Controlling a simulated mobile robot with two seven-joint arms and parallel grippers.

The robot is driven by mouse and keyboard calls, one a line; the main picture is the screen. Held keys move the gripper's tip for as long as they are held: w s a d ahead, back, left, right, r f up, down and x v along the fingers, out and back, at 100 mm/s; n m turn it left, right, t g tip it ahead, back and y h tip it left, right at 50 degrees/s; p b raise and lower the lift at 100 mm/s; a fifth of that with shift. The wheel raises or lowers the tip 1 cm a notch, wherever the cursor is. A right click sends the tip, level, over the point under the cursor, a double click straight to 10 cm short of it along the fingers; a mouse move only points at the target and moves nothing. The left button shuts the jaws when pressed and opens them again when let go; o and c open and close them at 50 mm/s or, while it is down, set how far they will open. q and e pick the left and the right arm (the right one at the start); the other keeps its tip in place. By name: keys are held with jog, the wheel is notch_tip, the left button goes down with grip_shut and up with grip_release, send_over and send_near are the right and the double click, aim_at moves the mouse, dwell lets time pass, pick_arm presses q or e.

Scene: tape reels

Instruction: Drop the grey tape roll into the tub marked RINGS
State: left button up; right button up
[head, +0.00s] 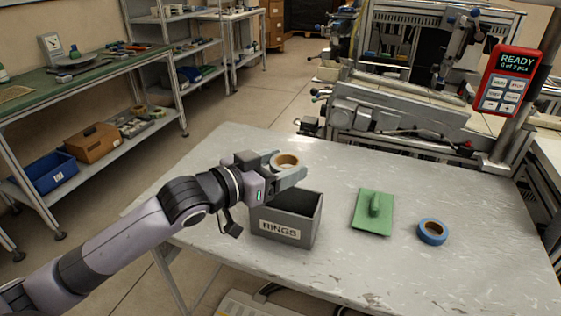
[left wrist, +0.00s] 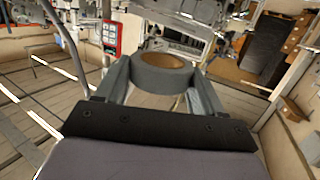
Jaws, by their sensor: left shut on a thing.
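The grey tape roll (head: 285,161), with a tan core, is held between the fingers of my left gripper (head: 283,171). It also shows in the left wrist view (left wrist: 163,77), where a finger lies against each side of it. The grey tub marked RINGS (head: 286,219) stands open on the table. The gripper and roll appear above the tub's far rim in the head view; the exact height and offset are hard to tell. My right gripper is not in view.
A green trowel-like block with a handle (head: 373,212) and a blue tape roll (head: 432,231) lie on the grey table (head: 340,160) right of the tub. A machine with a red READY panel (head: 507,80) stands behind. The table between them is clear.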

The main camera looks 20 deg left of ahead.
aim_at(301, 188)
pick_arm(q)
jog(key=shift+f+b, duration=3.25)
jog(key=shift+f, duration=0.95)
